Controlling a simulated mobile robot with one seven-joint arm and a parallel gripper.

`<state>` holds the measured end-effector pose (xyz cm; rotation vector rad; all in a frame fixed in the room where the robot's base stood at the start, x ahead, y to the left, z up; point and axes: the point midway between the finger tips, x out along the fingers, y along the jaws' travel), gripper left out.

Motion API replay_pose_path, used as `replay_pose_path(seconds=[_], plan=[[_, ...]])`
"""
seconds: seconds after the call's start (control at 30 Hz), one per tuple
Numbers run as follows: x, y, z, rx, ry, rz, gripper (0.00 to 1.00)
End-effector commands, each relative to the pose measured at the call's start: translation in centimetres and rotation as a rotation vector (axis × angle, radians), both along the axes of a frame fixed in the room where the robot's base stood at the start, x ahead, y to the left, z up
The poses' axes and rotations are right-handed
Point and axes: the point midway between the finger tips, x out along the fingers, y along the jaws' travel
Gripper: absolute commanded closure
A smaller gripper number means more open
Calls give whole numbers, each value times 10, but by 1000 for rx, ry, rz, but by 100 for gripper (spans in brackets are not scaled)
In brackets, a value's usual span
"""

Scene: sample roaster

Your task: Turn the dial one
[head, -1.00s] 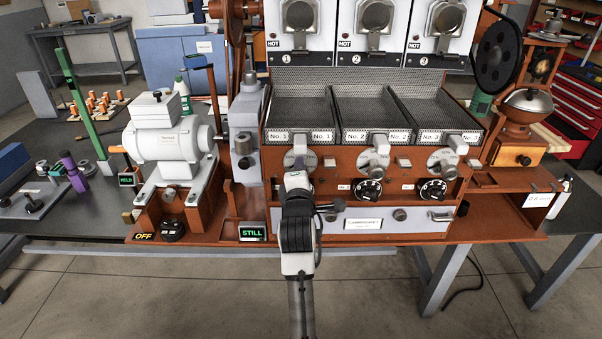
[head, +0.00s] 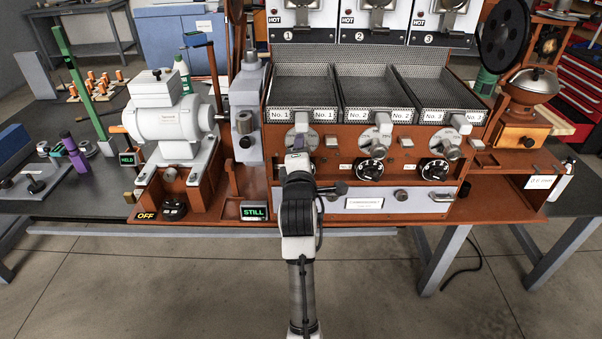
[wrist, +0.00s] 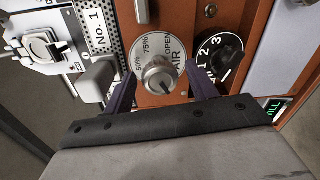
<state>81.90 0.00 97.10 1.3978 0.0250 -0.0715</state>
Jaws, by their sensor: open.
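In the wrist view, a round silver air dial (wrist: 160,75) marked 50%, 75% and OPEN faces me, with a knob at its centre. Beside it on the right is a black dial (wrist: 220,60) numbered 1, 2, 3. My gripper (wrist: 162,90) is open, with one dark finger on each side of the silver knob. Nothing is held, and I cannot tell whether a finger touches the knob. In the head view, the silver dial (head: 299,139) shows under the No. 1 tray, just above my wrist. My arm hides the fingers and the black dial under No. 1.
Similar silver dials (head: 375,140) and black dials (head: 369,170) sit to the right under trays No. 2 and No. 3. A grey block (wrist: 97,80) is close to one finger. A STILL display (head: 254,211) and an OFF sign (head: 146,216) stand lower left.

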Motion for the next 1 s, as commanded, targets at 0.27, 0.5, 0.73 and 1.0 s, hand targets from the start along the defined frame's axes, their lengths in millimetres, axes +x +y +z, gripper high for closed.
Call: replay_pose_path(seconds=[0.27, 0.5, 0.73, 1.0], plan=[[-63, 2, 0, 0, -1, 0, 43], [-100, 4, 11, 1, 8, 1, 43], [-110, 4, 11, 0, 7, 1, 43], [-121, 4, 9, 0, 3, -1, 43]])
